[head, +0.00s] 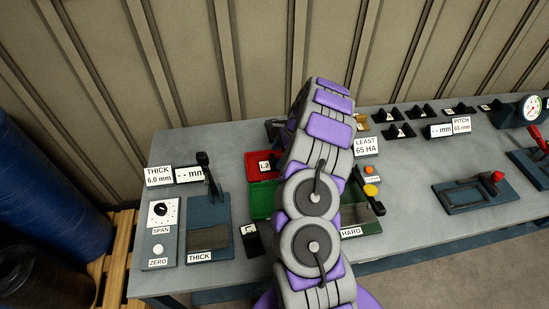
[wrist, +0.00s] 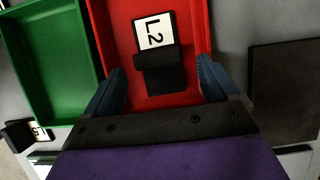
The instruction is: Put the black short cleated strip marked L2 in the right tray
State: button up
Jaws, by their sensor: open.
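The black short cleated strip marked L2 (wrist: 160,72) lies in a red tray (wrist: 118,18). Its white L2 label faces up, and it also shows in the head view (head: 265,166). My gripper (wrist: 161,70) is open, with one blue-grey finger on each side of the strip. Gaps of red tray floor show between the fingers and the strip. The red tray also shows in the head view (head: 257,158), partly behind my arm. My fingertips are hidden in the head view.
A green tray (wrist: 50,55) adjoins the red one. A small black labelled piece (head: 251,240) sits in front of it. A thickness gauge (head: 209,240) stands at left. Several black pieces stand along the back; a lever press (head: 475,192) is at right.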

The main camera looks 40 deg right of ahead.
notch_tip(320, 180, up, 8)
jog(key=s+p, duration=0.1)
jog(key=s+a+r+n+g, duration=0.1)
jog(key=s+a+r+n, duration=0.3)
jog(key=a+r, duration=0.55)
jog(key=s+a+r+n+g, duration=0.15)
jog(key=a+r+n, duration=0.5)
jog(key=a, duration=0.65)
jog(key=s+a+r+n+h, duration=0.15)
jog(key=s+a+n, duration=0.25)
jog(key=s, duration=0.4)
jog(key=s+a+r+n+h, duration=0.15)
jog(key=s+a+n, duration=0.25)
jog(key=s, duration=0.5)
jog(key=s+f+n+g+h, duration=0.1)
jog(key=s+n, duration=0.3)
jog(key=s, duration=1)
jog(key=shift+s+d+f+n, duration=0.25)
jog(key=shift+d+n, duration=0.05)
jog(key=shift+n, duration=0.05)
